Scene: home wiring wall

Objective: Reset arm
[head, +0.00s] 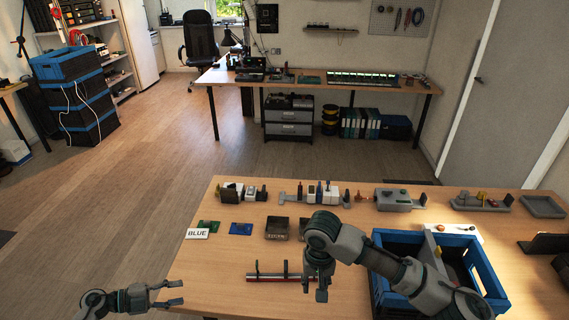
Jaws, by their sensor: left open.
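My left gripper (174,293) is at the lower left, off the table's left front edge. Its two fingers point right and stand apart with nothing between them. My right arm comes in from the lower right and passes over the blue crate (493,283). My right gripper (320,288) points down over the wooden table (220,272), at the right end of a red and grey bar (266,278) with dark uprights. Its fingers are seen too small to tell open from shut, and I cannot tell whether it touches the bar.
A white card marked BLUE (198,233), a green board (209,224) and a blue board (241,228) lie at the table's left. Dark metal boxes (277,228) are near the middle. Small parts and a grey box (393,199) line the back edge. The front left tabletop is clear.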

